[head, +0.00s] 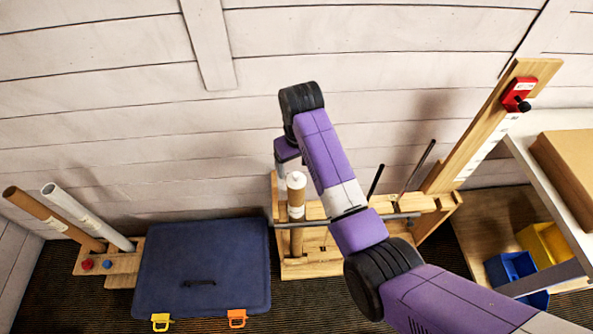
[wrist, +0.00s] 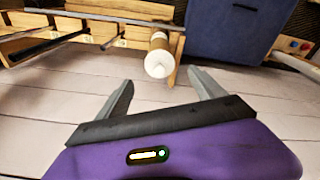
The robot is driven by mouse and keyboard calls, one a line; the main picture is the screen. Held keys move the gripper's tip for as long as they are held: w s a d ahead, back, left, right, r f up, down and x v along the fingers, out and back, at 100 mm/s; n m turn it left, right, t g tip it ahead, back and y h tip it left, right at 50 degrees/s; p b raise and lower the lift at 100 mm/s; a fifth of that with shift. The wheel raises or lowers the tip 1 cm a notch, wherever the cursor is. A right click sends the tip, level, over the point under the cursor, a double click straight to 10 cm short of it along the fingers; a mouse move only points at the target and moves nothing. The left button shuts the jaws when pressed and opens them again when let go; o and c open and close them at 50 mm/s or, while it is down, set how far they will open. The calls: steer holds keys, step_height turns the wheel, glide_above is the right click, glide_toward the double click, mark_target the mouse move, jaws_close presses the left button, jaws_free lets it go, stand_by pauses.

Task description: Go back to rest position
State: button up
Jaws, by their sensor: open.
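My gripper shows in the wrist view (wrist: 162,100) with its two grey fingers spread wide and nothing between them. In the head view my purple arm reaches up from the lower right, and the gripper end is mostly hidden behind its wrist. A wooden tube with a white cap (head: 296,205) stands in the wooden rack (head: 325,265) just below my wrist. In the wrist view the tube (wrist: 158,55) is beyond the fingertips and appears apart from them.
A dark blue case (head: 205,260) with yellow and orange latches stands left of the rack. Further left, a brown tube (head: 45,212) and a white tube (head: 85,212) lean in a wooden holder. A tall board with a red clamp (head: 517,93), a shelf, and blue (head: 515,272) and yellow bins are right.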

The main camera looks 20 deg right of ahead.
steer(key=shift+s+r, duration=0.1)
steer(key=shift+r, duration=0.5)
steer(key=w+r+t, duration=0.5)
steer(key=w+t, duration=0.3)
steer(key=s+r+t, duration=0.2)
steer(key=s, duration=1.2)
steer(key=s+r+t+b, duration=0.1)
steer(key=s+r+t, duration=0.2)
steer(key=s, duration=1.1)
steer(key=s+r+t, duration=0.3)
steer(key=s, duration=1.1)
steer(key=shift+y+b, duration=0.3)
steer(key=s+g, duration=0.1)
steer(key=s, duration=0.1)
steer(key=s+f, duration=0.1)
steer(key=s, duration=0.2)
steer(key=s+f+g, duration=0.1)
steer(key=s, duration=0.2)
steer(key=shift+s+d+m+g, duration=0.1)
steer(key=shift+s+m+g, duration=0.15)
steer(key=shift+m+g, duration=0.05)
steer(key=shift+c, duration=0.2)
